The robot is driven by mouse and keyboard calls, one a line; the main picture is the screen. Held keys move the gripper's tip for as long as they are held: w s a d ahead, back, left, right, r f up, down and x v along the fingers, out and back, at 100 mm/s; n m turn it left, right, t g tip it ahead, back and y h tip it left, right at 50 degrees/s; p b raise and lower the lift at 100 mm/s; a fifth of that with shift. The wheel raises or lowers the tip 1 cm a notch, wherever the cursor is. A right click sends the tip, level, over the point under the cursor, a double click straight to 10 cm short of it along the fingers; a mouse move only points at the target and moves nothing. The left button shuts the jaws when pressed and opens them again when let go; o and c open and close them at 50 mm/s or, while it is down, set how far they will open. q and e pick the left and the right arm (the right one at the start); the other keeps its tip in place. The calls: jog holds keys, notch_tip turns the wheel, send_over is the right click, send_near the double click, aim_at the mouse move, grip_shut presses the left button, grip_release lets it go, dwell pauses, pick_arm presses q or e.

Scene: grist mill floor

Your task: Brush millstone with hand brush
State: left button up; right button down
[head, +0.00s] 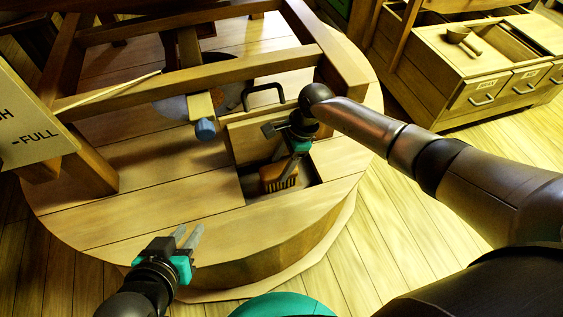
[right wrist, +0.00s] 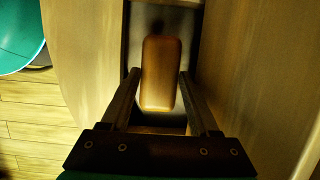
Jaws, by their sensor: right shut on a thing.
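My right gripper (head: 290,165) reaches into the opening and is shut on the brush. In the right wrist view the brush back (right wrist: 161,75) lies between the two fingers. A dark grey surface, seemingly the millstone (right wrist: 140,25), shows below it; most of it is hidden by the casing. I cannot tell whether the bristles touch it. My left gripper (head: 189,236) is empty with fingers apart, above the casing's front edge.
A wooden frame (head: 190,75) stands over the casing, with a blue-ended beam (head: 205,130) near the opening. A black handle (head: 263,93) is behind the opening. A signboard (head: 28,125) is at left. A drawer cabinet (head: 490,70) holding a scoop (head: 460,38) stands at back right.

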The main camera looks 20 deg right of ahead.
jog(key=shift+f+b, duration=0.3)
jog(key=shift+a+r, duration=0.15)
jog(key=shift+a, duration=0.55)
jog(key=shift+a, duration=0.15)
jog(key=shift+s+a+f, duration=0.1)
jog(key=shift+a+f, duration=0.1)
jog(key=shift+a, duration=0.4)
jog(key=shift+d, duration=1.45)
